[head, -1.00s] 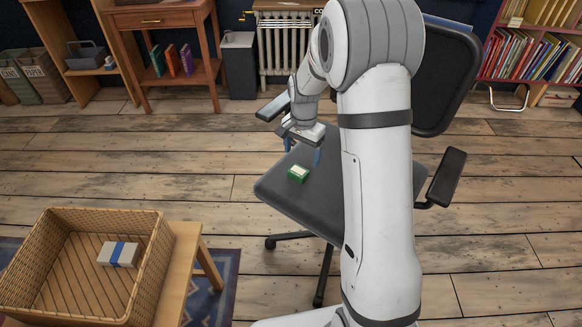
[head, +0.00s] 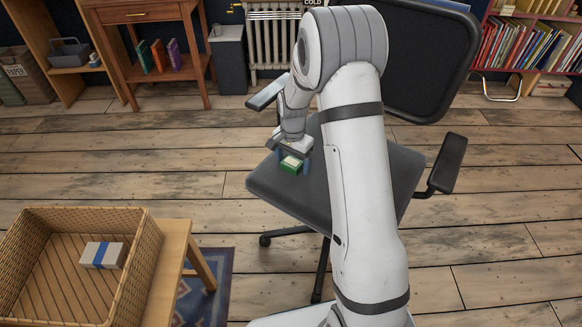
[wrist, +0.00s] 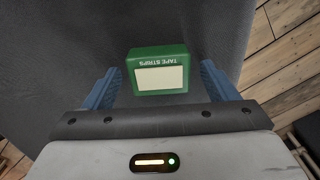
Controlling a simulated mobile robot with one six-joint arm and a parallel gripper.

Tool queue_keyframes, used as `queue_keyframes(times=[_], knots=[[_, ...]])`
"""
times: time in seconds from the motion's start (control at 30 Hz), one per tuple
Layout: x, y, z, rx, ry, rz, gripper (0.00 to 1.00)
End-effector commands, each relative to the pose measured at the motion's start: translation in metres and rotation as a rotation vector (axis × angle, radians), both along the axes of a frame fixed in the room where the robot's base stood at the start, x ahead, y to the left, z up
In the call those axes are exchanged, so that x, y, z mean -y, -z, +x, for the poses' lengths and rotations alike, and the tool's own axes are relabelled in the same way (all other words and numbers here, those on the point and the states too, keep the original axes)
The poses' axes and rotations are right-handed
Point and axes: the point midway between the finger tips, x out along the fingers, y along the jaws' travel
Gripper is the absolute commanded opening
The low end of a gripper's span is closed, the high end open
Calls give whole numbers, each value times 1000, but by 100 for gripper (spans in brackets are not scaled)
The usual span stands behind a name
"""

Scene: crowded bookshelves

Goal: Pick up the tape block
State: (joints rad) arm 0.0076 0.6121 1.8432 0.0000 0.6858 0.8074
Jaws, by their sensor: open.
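The tape block (head: 291,166) is a small green box with a cream panel, lying on the grey seat of an office chair. In the wrist view the tape block (wrist: 158,72) shows the lettering "TAPE STRIPS" and sits between the two blue fingers. My gripper (head: 292,160) is just over the block with its fingers apart, one on each side. In the wrist view my gripper (wrist: 160,82) is open, with a gap on both sides of the block.
The chair seat (head: 275,188) is otherwise clear where it shows. A chair armrest (head: 268,94) stands behind my gripper, and the mesh backrest (head: 425,65) rises at right. A wicker basket (head: 148,255) holding a grey-and-blue block (head: 103,255) stands on a wooden table at lower left.

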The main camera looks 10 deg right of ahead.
Motion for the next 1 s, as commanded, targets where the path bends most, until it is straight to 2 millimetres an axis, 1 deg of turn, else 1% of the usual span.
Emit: queue_keyframes(times=[0.03,0.07,0.6,0.63,0.87,0.97,1.0], knots=[[0,0,0,0,0,0,79],[0,0,0,0,-1,0,77],[-1,-1,0,0,-2,0,33],[-1,-1,0,0,-2,0,31],[-1,-3,0,0,-2,0,31],[-1,-14,0,1,-2,0,31],[-1,-21,0,1,-2,0,31]])
